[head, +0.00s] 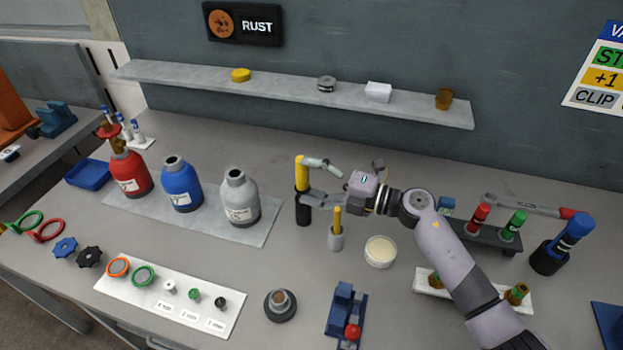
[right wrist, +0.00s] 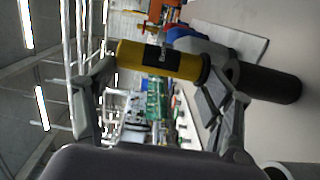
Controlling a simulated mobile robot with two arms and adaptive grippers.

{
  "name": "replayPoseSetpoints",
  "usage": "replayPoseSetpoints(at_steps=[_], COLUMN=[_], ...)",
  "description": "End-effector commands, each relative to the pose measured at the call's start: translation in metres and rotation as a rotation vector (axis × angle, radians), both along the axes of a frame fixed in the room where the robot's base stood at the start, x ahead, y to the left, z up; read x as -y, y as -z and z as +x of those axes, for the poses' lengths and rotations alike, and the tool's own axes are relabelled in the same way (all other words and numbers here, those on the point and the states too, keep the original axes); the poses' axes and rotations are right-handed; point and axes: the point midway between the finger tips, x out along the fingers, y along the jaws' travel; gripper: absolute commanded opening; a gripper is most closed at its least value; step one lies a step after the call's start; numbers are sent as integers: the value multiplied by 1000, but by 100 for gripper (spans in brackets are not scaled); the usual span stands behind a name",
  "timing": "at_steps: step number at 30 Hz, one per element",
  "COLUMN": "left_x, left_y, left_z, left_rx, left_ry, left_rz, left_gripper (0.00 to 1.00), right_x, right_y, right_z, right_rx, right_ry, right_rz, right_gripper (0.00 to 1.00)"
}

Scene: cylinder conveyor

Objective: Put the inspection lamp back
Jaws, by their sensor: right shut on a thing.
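The yellow inspection lamp (head: 301,170) is upright behind the middle of the bench, with a black cylindrical holder (head: 303,210) below it. My right gripper (head: 310,180) reaches it from the right and is shut on it. In the right wrist view, the lamp (right wrist: 150,62), yellow with a dark label and a dark rim, lies between the two fingers. The black holder (right wrist: 268,82) is close to its rimmed end. I cannot tell whether the lamp's end is inside the holder. My left gripper is not in view.
A grey bottle (head: 239,198) stands left of the lamp, beside blue and red ones. A small grey cup with a yellow stick (head: 336,236) and a round white tub (head: 380,252) are close in front of the gripper. A shelf (head: 290,92) runs along the wall behind.

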Motion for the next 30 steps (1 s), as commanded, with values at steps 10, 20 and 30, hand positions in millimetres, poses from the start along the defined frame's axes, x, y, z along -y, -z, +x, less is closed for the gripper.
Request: replayPoseSetpoints(at_steps=[10, 20, 30], left_x=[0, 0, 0], left_y=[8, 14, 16], left_z=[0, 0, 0], left_rx=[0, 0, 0], left_ry=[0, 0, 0], left_rz=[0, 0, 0], left_gripper=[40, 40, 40], right_x=[0, 0, 0], right_y=[10, 18, 21], right_z=[0, 0, 0], right_rx=[1, 0, 0], right_ry=[1, 1, 0], right_rz=[1, 1, -1], right_gripper=[39, 39, 87])
